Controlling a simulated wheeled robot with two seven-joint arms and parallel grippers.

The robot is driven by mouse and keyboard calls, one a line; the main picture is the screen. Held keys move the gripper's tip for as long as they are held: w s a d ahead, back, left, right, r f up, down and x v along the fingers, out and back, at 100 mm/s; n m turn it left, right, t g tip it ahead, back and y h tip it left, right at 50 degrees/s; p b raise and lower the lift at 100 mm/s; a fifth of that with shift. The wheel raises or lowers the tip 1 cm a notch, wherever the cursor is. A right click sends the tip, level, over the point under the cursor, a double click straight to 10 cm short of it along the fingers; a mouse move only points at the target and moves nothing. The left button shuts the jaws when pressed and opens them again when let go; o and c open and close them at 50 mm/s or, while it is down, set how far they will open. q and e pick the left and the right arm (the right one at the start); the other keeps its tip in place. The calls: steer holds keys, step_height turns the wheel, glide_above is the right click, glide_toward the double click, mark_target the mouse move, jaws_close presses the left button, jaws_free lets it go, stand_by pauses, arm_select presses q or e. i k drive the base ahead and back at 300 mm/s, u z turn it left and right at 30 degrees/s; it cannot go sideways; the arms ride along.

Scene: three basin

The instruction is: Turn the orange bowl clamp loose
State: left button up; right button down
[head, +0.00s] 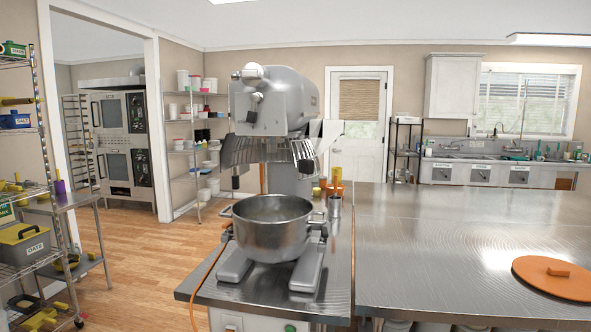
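A large steel mixing bowl (272,228) sits upright in the grey stand mixer (272,100), above its two grey feet, on the steel table. A wire guard (268,150) hangs under the mixer head, above the bowl. Small grey fittings stand at the bowl's left and right sides, the right one (318,219) being clearer. A thin upright orange strip (262,178) shows behind the bowl by the mixer column, too small to identify. Neither of my grippers is in view.
A steel counter (440,235) runs right, with a round orange lid (556,277) near its right edge. Small orange containers (334,189) and a metal cup (335,206) stand behind the bowl's right. An orange cord (207,285) hangs over the left edge. Shelves stand at left.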

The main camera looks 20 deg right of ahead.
mark_target(229, 223)
steer(key=u, duration=0.45)
steer(key=i, duration=0.55)
steer(key=u, duration=0.8)
steer(key=i, duration=1.45)
steer(key=z, duration=1.1)
steer(key=i, duration=0.75)
steer(key=z, duration=0.85)
